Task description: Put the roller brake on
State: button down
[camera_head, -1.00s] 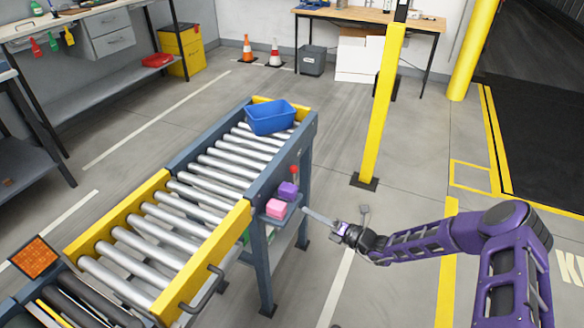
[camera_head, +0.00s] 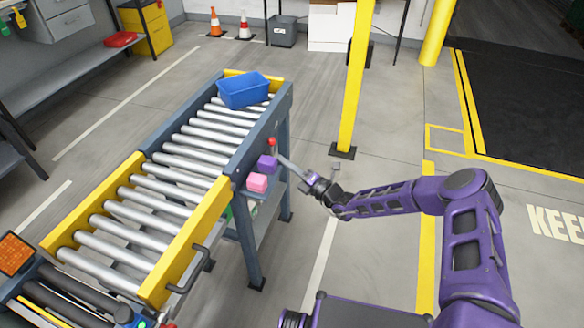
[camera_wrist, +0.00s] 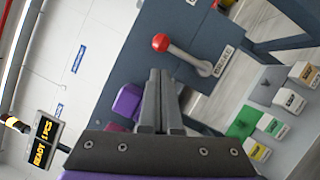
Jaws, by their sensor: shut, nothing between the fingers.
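The roller brake is a grey lever with a red ball knob (camera_wrist: 160,42) on the blue-grey side plate of the roller conveyor (camera_head: 190,150). In the wrist view its arm slants from the knob to a pivot beside a small label plate (camera_wrist: 222,61). In the head view the red knob (camera_head: 272,142) stands at the top of the lever on the conveyor's right side. My gripper (camera_wrist: 160,74) is shut and empty, its fingertips just short of the knob and lever. In the head view my gripper (camera_head: 280,158) is close beside the knob; contact cannot be told.
A purple block (camera_head: 267,163) and a pink block (camera_head: 257,182) sit on a small ledge just below the lever. A blue bin (camera_head: 243,91) stands on the far rollers. A yellow post (camera_head: 356,80) rises behind my arm. The floor right of the conveyor is open.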

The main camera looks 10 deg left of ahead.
jog(key=x, duration=0.5)
dwell(0.4)
jog(key=shift+w+r+m+h, duration=0.1)
jog(key=shift+w+m+h, duration=0.2)
jog(key=shift+m, duration=0.1)
